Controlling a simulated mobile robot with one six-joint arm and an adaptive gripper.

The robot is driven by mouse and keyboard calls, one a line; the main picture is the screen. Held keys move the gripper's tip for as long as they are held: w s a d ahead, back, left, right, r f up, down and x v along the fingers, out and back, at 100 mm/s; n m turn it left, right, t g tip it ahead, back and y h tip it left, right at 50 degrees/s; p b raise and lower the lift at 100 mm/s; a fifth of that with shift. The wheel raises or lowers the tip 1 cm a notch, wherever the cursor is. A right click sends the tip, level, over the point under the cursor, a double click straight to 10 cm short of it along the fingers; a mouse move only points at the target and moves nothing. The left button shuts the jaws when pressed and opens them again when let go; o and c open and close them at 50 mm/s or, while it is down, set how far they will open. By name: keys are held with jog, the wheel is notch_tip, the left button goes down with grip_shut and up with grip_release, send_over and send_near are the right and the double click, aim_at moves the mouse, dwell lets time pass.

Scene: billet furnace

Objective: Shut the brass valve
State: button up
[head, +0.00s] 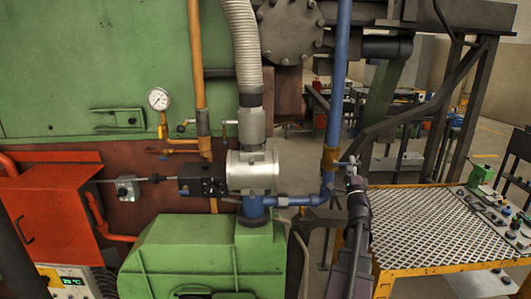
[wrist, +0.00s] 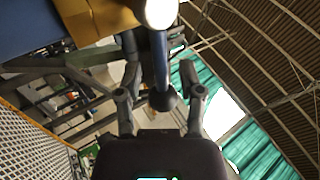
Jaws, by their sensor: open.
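The brass valve (head: 330,160) sits on the vertical blue pipe right of centre in the head view. Its brass body (wrist: 92,14) fills the upper left of the wrist view. A blue lever (wrist: 161,62) with a dark rounded end runs down from a pale round fitting (wrist: 160,10). My gripper (head: 352,170) is beside the valve on its right. In the wrist view my gripper (wrist: 160,74) is open, with one finger on each side of the lever. A gap shows on both sides, so the fingers look apart from it.
A mesh-topped yellow table (head: 430,235) with small parts stands at the right. A green blower housing (head: 205,258) is below the pipes at centre. A pressure gauge (head: 158,99) and an orange pipe (head: 197,70) are on the left. Dark steel bracing (head: 440,100) stands behind the valve.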

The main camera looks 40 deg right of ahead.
jog(key=w+a+f+n+g+y+b, duration=0.1)
jog(key=w+a+f+n+y, duration=0.55)
jog(key=a, duration=0.75)
jog(key=w+a+f+n+g+y+b, duration=0.1)
jog(key=w+a+f+n+y+b, duration=0.2)
jog(key=w+a+y, duration=0.65)
jog(key=w+a+f+n+y, duration=0.5)
jog(key=a+y, duration=0.3)
jog(key=a, duration=1)
jog(key=s+a+f+n+g+y, duration=0.1)
jog(key=a+f+n+g, duration=0.3)
jog(key=a, duration=0.3)
jog(key=a+f+n+g, duration=0.35)
jog(key=a+f, duration=0.25)
jog(key=a, duration=0.2)
jog(key=s+a+f+n+g+h, duration=0.4)
jog(key=s+a+f+g+h, duration=0.4)
jog(key=s+a+g, duration=0.1)
jog(key=shift+n, duration=0.3)
